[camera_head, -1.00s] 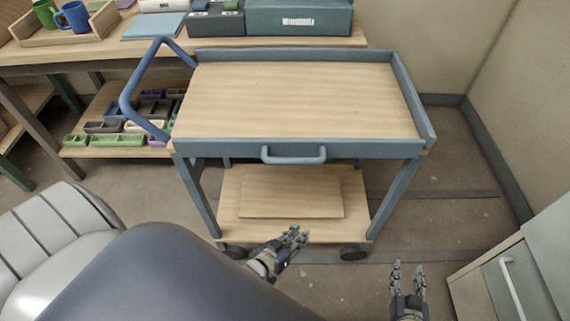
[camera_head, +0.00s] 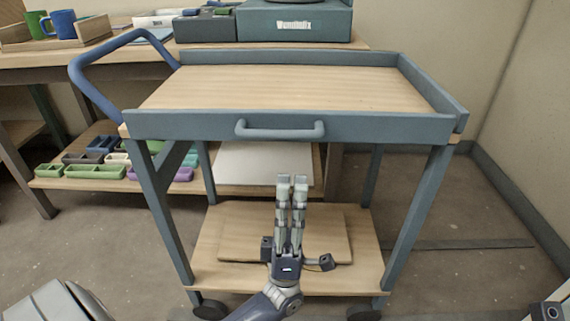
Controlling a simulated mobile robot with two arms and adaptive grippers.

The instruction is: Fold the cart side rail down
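The wood-and-blue-grey cart (camera_head: 290,88) stands in front of me. Its near side rail (camera_head: 380,127) is upright along the front edge of the top, with a grey-blue bar handle (camera_head: 280,130) on its face. My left gripper (camera_head: 291,182) is below the rail, in front of the lower shelf, with its fingers pointing up. The fingers are side by side with a narrow gap and hold nothing visible. They appear apart from the rail and handle. How far they are opened is unclear. My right gripper's fingers are not in view. Any rail catch or hinge is hidden.
A blue push handle (camera_head: 90,88) rises at the cart's left. A flat board lies on the lower shelf (camera_head: 340,280). A workbench (camera_head: 60,62) behind holds mugs and boxes, with coloured trays below. Open floor (camera_head: 470,225) lies right of the cart.

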